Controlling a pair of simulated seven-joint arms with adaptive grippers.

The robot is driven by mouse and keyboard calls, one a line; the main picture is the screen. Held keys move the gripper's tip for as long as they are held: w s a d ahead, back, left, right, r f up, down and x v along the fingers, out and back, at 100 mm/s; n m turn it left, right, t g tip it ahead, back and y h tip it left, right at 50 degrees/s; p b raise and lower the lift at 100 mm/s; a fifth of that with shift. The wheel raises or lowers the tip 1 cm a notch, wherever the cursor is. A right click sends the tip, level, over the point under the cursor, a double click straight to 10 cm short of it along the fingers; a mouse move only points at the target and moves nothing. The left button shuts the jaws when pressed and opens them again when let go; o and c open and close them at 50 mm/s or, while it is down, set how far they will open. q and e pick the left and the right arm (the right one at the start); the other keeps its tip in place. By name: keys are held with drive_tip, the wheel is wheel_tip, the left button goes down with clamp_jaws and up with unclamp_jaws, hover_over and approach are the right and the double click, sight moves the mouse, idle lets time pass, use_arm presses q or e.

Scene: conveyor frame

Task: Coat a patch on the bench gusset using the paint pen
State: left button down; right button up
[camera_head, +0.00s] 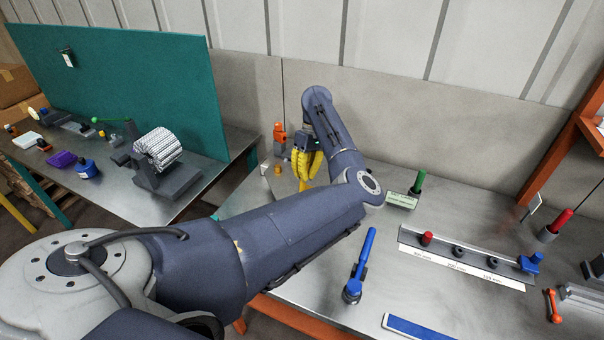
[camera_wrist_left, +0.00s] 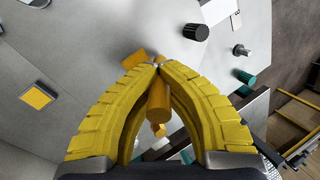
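My left gripper (camera_head: 306,165) has yellow fingers and points down near the back left of the metal bench. In the left wrist view its fingertips (camera_wrist_left: 157,66) come together around an orange cylinder (camera_wrist_left: 158,95), which looks like the paint pen; its far end is hidden by the fingers. An orange block (camera_wrist_left: 135,58) shows just beyond the tips. A grey plate with a yellow square (camera_wrist_left: 37,97) lies to the left in the wrist view; I cannot tell whether it is the bench gusset. My right gripper is not in view.
An orange-topped item (camera_head: 280,133) stands just behind the gripper. A green pen (camera_head: 417,182) and a red pen (camera_head: 560,221) stand in dark holders. A rail (camera_head: 470,256) and a blue-handled tool (camera_head: 364,255) lie on the bench. A teal panel (camera_head: 130,90) rises at left.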

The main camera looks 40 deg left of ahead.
use_arm(q)
drive_tip(key=shift+w+r, duration=0.1)
drive_tip(key=shift+r, duration=3.65)
